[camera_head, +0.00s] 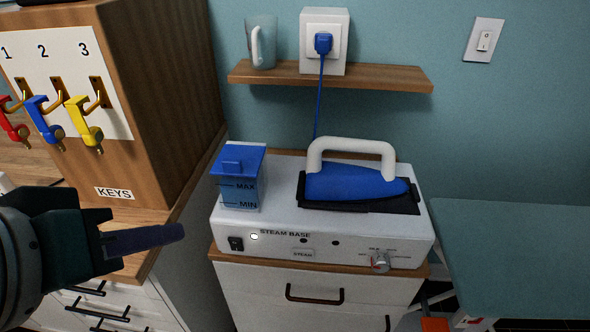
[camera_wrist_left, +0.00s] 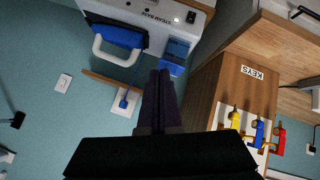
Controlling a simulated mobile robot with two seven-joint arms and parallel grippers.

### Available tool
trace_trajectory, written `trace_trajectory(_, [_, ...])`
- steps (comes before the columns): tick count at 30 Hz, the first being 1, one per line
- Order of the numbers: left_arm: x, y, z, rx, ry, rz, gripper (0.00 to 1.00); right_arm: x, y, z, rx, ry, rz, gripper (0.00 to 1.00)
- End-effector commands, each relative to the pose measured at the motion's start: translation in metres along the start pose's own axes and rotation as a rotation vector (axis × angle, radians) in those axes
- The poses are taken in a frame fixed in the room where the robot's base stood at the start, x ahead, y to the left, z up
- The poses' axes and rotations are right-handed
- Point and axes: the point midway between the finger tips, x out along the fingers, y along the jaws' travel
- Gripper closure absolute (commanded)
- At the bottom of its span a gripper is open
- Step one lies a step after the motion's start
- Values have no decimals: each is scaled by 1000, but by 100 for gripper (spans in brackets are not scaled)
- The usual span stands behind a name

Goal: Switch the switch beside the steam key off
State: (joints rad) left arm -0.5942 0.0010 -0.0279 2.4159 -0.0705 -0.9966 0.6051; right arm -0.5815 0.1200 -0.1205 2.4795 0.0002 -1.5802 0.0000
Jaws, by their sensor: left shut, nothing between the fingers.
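The steam base (camera_head: 330,232) is a white box with a front panel. A small black rocker switch (camera_head: 236,243) sits at the panel's left end, beside a bright white round light (camera_head: 254,237). A key marked STEAM (camera_head: 303,254) is further right. The switch also shows at the top of the left wrist view (camera_wrist_left: 191,18); its rocker position is too small to tell. My left gripper (camera_head: 181,232) is shut and empty, its fingertips pointing right, left of the switch and apart from it. My right gripper is not in view.
A blue iron (camera_head: 355,182) and a blue-lidded water tank (camera_head: 240,182) are on the base. A wooden key cabinet (camera_head: 170,90) with red, blue and yellow keys stands left. A shelf (camera_head: 380,78) holds a mug and socket. A wall switch (camera_head: 484,40) is upper right.

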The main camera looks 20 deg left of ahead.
Motion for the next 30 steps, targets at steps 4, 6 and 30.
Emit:
trace_trajectory(4, [49, -22, 28, -127, 86, 35, 100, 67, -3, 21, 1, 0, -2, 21])
trace_trajectory(6, [65, -29, 34, -185, 126, 55, 100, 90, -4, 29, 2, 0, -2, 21])
trace_trajectory(30, [218, -117, 123, -791, 508, 420, 100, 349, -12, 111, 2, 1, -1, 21])
